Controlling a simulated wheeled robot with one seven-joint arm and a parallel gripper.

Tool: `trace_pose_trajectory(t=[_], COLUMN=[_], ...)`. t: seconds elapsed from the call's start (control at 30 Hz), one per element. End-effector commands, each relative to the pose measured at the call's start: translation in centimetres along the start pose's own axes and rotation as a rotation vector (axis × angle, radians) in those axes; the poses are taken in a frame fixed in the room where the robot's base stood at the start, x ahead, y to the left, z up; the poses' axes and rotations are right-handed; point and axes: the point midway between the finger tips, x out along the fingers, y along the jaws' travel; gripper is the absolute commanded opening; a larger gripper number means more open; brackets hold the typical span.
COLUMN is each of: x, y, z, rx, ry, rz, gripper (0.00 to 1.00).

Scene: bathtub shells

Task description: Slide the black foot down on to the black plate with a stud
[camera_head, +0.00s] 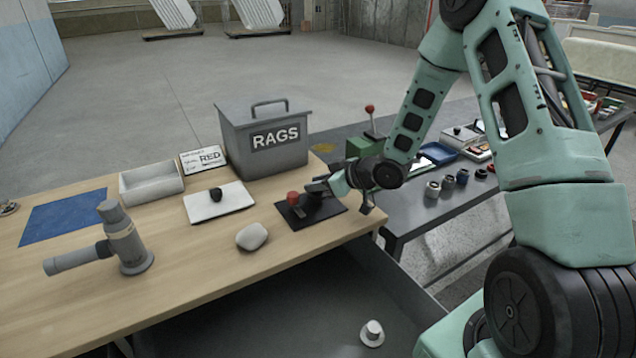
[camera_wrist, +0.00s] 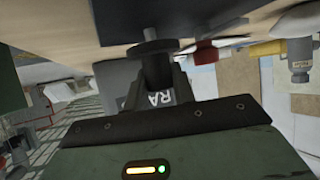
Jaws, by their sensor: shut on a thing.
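The black plate (camera_head: 325,210) lies flat on the wooden table near its right edge. A red-topped piece (camera_head: 293,198) stands at its left part and also shows in the wrist view (camera_wrist: 205,53). A small grey upright piece (camera_head: 300,211) shows just in front of the red one; I cannot tell whether it is the stud. My gripper (camera_head: 316,187) is over the back of the plate. In the wrist view it is shut on the black foot (camera_wrist: 156,68), which has a wide dark flange (camera_wrist: 152,47). Whether the foot touches the plate or stud is hidden.
A grey RAGS box (camera_head: 265,140) stands close behind. A white plate with a black knob (camera_head: 215,197) and a pale rounded lump (camera_head: 252,237) lie left of the black plate. A grey flanged pipe fitting (camera_head: 125,240), white tray (camera_head: 150,183) and blue mat (camera_head: 62,217) are further left.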

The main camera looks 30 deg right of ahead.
Motion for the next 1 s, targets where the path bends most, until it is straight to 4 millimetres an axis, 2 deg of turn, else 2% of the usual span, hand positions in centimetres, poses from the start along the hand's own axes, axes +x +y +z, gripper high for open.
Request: trace_pose_trajectory(t=[1.0], x=[0.6], y=[0.0], z=[1.1], rx=[0.000], ry=[0.000], rz=[0.000], gripper=[0.02])
